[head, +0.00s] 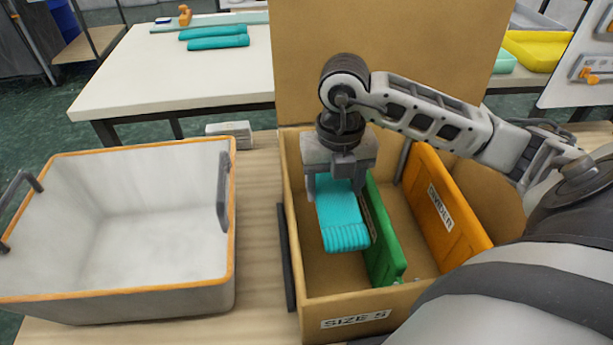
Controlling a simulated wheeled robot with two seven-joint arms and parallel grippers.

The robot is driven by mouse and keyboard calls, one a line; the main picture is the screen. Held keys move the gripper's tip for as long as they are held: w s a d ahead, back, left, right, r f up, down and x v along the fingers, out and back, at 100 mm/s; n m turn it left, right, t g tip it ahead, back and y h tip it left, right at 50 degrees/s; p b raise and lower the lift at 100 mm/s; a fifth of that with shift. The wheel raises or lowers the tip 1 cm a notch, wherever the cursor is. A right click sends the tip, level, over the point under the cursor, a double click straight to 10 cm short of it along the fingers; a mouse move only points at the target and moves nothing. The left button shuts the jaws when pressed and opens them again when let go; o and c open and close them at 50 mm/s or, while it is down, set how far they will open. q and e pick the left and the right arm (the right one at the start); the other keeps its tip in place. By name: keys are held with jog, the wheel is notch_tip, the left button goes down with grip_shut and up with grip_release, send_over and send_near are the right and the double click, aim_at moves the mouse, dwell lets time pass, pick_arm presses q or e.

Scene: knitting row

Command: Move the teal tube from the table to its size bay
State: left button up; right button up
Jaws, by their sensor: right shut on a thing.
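A ribbed teal tube (343,222) hangs from my right gripper (338,184), which points down and is shut on its upper end. The tube is over the left compartment of a cardboard box (345,306) labelled "SIZE S" on its front. A green divider (384,238) stands just right of the tube, and an orange divider (446,212) marked "DIVIDER" stands further right. I cannot tell whether the tube touches the green divider or the box floor. Two more teal tubes (218,43) lie on the white table (160,75) behind. My left gripper is not in view.
An empty grey bin (120,296) with an orange rim stands left of the box. A small pale block (229,131) lies behind it. The box's tall back flap (390,40) rises behind my right arm. A yellow tray (540,50) is at the back right.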

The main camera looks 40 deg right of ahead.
jog(key=f, duration=1.2)
jog(key=shift+s+f+b, duration=0.2)
jog(key=shift+f+b, duration=0.1)
jog(key=shift+w+f, duration=0.1)
jog(key=shift+f, duration=2.65)
jog(key=shift+f+b, duration=0.1)
jog(key=shift+b, duration=0.2)
jog(key=o, duration=0.9)
jog(key=shift+o, duration=0.2)
notch_tip(320, 180, up, 12)
jog(key=shift+r+p, duration=0.15)
jog(key=shift+p, duration=0.35)
